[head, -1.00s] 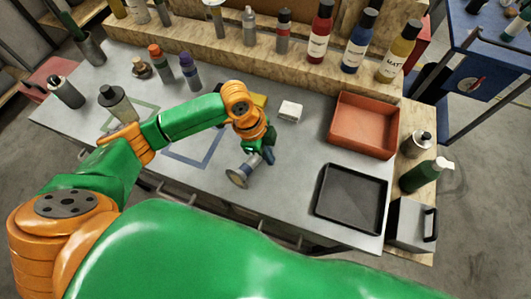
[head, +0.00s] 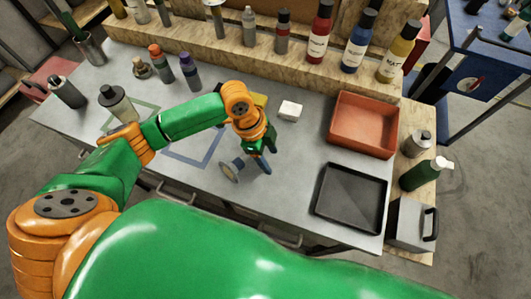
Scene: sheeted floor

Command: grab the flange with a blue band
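The flange (head: 230,172) is a small grey disc-ended piece on the grey tabletop near its front edge. A bluish patch shows near its neck, but it is too small to be sure it is the band. My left gripper (head: 257,164) points down just right of the flange. Its dark blue fingers look spread, with one finger clear of the flange on the right. The flange's far end is partly hidden close to the gripper, and I cannot tell whether they touch. My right gripper is not in view.
A black tray (head: 350,198) and an orange bin (head: 363,125) stand to the right. A white block (head: 290,110) lies behind the gripper. Several bottles line the wooden shelf at the back. A blue outlined square (head: 197,152) lies under my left arm.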

